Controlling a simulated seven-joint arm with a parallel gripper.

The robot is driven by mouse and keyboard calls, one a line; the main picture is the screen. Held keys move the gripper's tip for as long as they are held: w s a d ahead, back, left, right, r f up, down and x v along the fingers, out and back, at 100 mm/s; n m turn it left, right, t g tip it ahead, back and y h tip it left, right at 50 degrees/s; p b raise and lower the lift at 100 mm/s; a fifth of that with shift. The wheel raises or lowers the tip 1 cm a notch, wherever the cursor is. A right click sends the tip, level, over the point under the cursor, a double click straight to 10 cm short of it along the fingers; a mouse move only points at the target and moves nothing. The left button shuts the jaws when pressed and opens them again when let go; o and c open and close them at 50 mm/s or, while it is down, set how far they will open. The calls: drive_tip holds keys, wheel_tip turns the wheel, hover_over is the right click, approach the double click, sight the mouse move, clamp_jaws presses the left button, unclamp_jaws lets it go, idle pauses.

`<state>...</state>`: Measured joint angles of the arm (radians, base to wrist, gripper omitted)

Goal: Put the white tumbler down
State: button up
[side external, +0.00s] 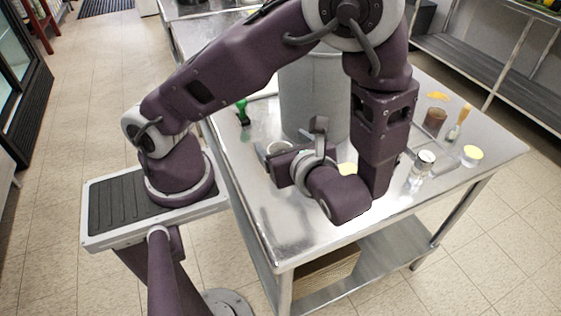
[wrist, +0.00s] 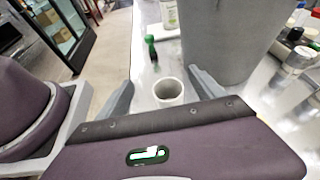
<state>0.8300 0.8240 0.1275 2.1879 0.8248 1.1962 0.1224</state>
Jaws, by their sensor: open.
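The white tumbler (wrist: 168,92) stands upright on the steel table, its open mouth showing in the wrist view. It sits between and a little beyond the two spread fingers of my gripper (wrist: 161,78), with a visible gap on each side. In the side view the tumbler (side external: 279,147) shows only in part, behind my gripper (side external: 268,157), which is low over the table. My gripper is open and holds nothing.
A large grey bin (side external: 314,95) stands close behind the tumbler. A green-handled brush (side external: 243,112) lies to the left. A glass jar (side external: 422,167), a brown cup (side external: 435,120) and a yellow-topped pot (side external: 472,155) stand at the right. The front table corner is clear.

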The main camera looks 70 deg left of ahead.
sight(277, 148)
drive_tip(key=f, duration=0.4)
drive_tip(key=shift+a+f, duration=0.25)
drive_tip(key=shift+f, duration=0.1)
drive_tip(key=x, duration=0.4)
drive_tip(key=w+x, duration=0.1)
drive_tip(key=x, duration=0.1)
drive_tip(key=shift+a+f, duration=0.15)
drive_tip(key=shift+a, duration=0.05)
drive_tip(key=c, duration=1.6)
